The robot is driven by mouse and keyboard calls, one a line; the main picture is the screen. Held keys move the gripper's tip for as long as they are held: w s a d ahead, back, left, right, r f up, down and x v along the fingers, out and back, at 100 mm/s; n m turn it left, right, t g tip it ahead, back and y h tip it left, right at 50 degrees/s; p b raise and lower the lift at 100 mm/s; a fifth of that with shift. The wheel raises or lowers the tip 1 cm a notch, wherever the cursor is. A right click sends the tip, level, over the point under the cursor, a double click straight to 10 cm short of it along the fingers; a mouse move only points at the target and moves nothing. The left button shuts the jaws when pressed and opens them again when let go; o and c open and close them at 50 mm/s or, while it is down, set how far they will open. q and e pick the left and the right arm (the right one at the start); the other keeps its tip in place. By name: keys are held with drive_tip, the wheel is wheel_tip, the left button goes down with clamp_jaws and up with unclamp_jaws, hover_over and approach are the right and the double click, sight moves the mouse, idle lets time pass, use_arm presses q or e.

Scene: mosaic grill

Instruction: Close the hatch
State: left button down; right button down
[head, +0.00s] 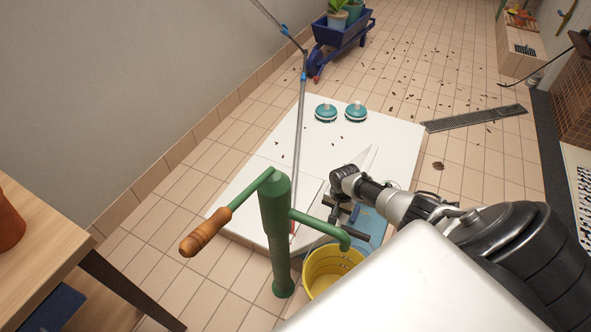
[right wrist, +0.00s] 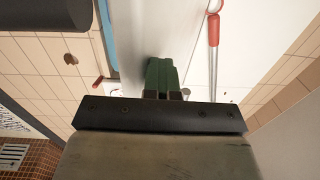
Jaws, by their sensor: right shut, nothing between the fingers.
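The hatch appears to be a white panel (head: 368,160) raised at a tilt on a low white platform (head: 262,165), beside a blue opening (head: 372,224). My arm partly covers it, so its exact angle is unclear. In the right wrist view a pale panel (right wrist: 150,35) stands just ahead of the fingers, with a strip of blue (right wrist: 106,35) to its left. My right gripper (head: 340,212) is over the platform near the panel, shut and empty. Its short fingers (right wrist: 163,92) show in the wrist view; contact with the panel cannot be told. My left gripper is out of view.
A green hand pump (head: 275,230) with a wooden handle and a yellow bucket (head: 325,268) stand in front. A long pole (head: 301,110) leans across the platform.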

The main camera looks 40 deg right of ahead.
drive_tip(key=s+d+f, duration=0.2)
drive_tip(key=s+d, duration=0.1)
drive_tip(key=s, duration=0.2)
drive_tip(key=shift+f, duration=0.35)
drive_tip(key=shift+a, duration=0.1)
idle(0.6)
